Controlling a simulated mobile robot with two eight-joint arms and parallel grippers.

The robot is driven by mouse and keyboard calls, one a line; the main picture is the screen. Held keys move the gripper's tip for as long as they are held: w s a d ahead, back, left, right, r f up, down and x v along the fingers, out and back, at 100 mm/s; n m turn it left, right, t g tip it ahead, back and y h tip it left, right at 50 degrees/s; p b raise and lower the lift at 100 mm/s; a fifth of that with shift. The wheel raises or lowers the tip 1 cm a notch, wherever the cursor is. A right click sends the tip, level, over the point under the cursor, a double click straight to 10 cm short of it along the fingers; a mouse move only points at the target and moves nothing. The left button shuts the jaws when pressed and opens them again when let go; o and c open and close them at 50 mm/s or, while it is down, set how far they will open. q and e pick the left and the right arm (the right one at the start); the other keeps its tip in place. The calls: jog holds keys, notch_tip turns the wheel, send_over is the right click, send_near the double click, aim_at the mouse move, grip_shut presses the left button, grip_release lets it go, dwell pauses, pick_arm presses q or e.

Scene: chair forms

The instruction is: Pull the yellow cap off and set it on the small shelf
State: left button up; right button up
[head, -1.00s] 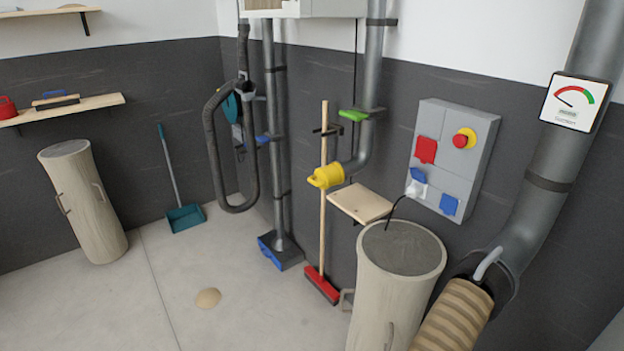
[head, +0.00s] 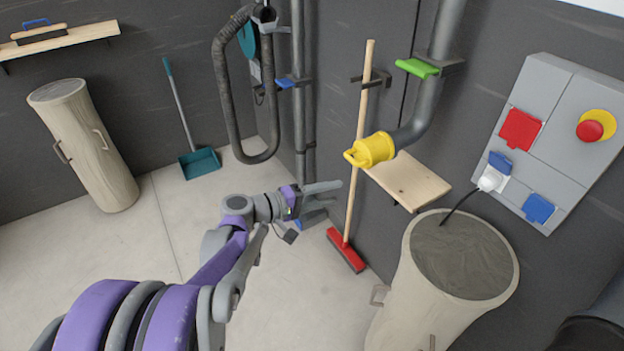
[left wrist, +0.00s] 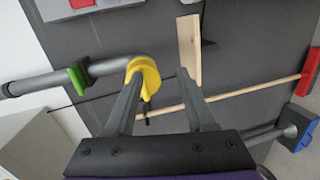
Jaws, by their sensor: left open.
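The yellow cap (head: 371,150) sits on the end of the grey bent pipe on the wall. It has a handle loop on its left side. It also shows in the left wrist view (left wrist: 146,76), near the tip of one finger. The small wooden shelf (head: 408,182) is on the wall just below and right of the cap and is bare; it also shows in the left wrist view (left wrist: 189,48). My left gripper (head: 335,193) is open and empty, left of and below the cap in the head view. In the left wrist view its fingers (left wrist: 157,80) are spread apart. My right gripper is out of view.
A broom (head: 356,150) stands upright close to the cap. A green lever (head: 418,68) is on the pipe above. A large beige bin (head: 425,300) stands below the shelf. A panel with a red button (head: 590,131) is at right. Floor at left is mostly clear.

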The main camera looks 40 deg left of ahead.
pick_arm(q)
jog(key=n+t, duration=0.1)
jog(key=t, duration=0.1)
send_near(351, 160)
jog(key=f, duration=0.1)
jog(key=x, duration=1.1)
jog(key=shift+w+a+r, duration=0.1)
jog(key=shift+a+r, duration=0.15)
jog(key=shift+a, duration=0.05)
grip_shut()
dwell(1.2)
jog(key=v, duration=0.8)
jog(key=shift+s, duration=0.4)
dwell(1.0)
